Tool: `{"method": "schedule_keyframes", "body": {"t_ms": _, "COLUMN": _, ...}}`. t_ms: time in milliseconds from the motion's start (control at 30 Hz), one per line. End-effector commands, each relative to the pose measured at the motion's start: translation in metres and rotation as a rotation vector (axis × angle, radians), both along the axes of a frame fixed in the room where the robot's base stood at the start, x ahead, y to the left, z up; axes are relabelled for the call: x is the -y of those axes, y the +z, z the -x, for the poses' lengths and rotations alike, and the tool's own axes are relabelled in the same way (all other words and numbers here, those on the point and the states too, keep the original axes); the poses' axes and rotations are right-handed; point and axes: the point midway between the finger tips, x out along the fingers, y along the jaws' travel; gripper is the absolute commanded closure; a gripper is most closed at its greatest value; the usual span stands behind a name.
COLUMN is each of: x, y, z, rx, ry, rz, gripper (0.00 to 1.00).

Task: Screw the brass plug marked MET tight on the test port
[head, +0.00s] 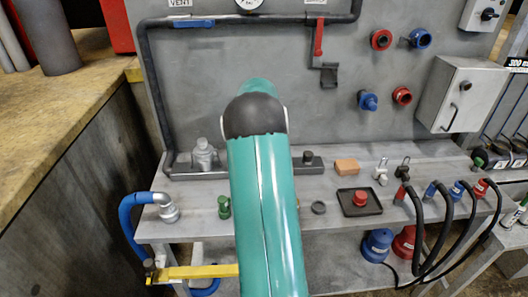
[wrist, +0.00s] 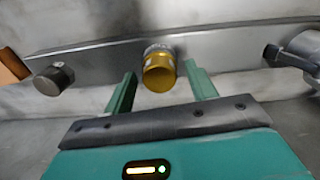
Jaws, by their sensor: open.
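The brass plug (wrist: 160,74) shows in the wrist view, on a grey ringed fitting (wrist: 157,48) that looks like the test port on the pipe. No lettering is readable on it, and I cannot tell how far it is screwed on. My gripper (wrist: 160,84) is open, with one green finger on either side of the plug. Gaps show between the fingers and the plug. In the head view my arm hides the plug, the port and the gripper.
A dark cylindrical stub (wrist: 54,79) and a valve (wrist: 298,50) flank the plug on the pipe. On the grey bench are an orange block (head: 347,166), a black tray (head: 359,202) with a red cap, and a dark ring (head: 318,207). Hoses hang at right.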

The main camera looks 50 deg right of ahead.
Motion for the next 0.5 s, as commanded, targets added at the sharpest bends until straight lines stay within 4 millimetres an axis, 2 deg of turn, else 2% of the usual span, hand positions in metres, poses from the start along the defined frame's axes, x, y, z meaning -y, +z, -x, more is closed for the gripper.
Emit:
{"method": "schedule_keyframes", "body": {"t_ms": 300, "x": 0.0003, "y": 0.0003, "z": 0.0010, "rx": 0.000, "ry": 0.381, "rz": 0.001, "gripper": 0.44}}
{"method": "schedule_keyframes", "body": {"t_ms": 500, "x": 0.0002, "y": 0.0003, "z": 0.0008, "rx": 0.001, "ry": 0.483, "rz": 0.000, "gripper": 0.44}}
